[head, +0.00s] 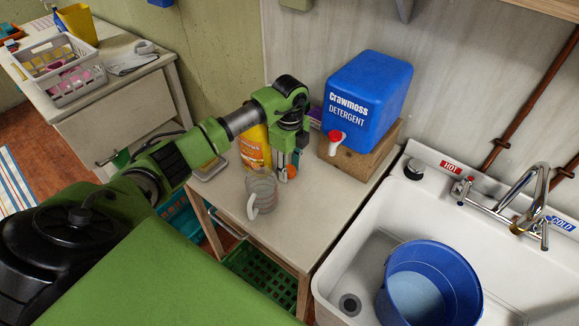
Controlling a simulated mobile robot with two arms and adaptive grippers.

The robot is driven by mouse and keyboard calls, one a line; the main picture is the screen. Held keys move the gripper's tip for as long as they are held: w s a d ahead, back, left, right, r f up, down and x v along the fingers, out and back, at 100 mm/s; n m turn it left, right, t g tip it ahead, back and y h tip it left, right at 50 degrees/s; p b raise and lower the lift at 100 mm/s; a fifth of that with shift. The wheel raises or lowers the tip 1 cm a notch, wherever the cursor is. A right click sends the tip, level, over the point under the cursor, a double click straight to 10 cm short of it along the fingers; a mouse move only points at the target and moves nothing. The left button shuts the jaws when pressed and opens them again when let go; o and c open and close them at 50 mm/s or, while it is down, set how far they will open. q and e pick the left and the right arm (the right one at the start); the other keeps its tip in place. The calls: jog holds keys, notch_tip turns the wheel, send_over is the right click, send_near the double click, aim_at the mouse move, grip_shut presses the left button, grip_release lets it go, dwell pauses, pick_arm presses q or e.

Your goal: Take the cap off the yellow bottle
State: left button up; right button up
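The yellow bottle (253,146) stands on the small table beside the wall, partly hidden behind my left arm. Its top is hidden by the arm, so I cannot see whether a cap sits on it. My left gripper (287,168) points down just right of the bottle, low over the table. A small round orange thing (292,171) shows at its fingertips; it may be a cap. I cannot tell whether the fingers are closed on it or it lies behind them. My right gripper is not in view.
A clear ribbed mug (262,190) stands close in front of the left gripper. A blue detergent container (368,100) with a red-and-white tap sits on a wooden block (357,160) to the right. The table's front right is clear. A sink (530,270) holds a blue bucket (430,285).

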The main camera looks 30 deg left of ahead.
aim_at(289, 169)
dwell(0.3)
pick_arm(q)
jog(key=shift+r, duration=0.3)
notch_tip(289, 169, up, 12)
jog(key=b, duration=0.2)
jog(key=shift+f, duration=0.15)
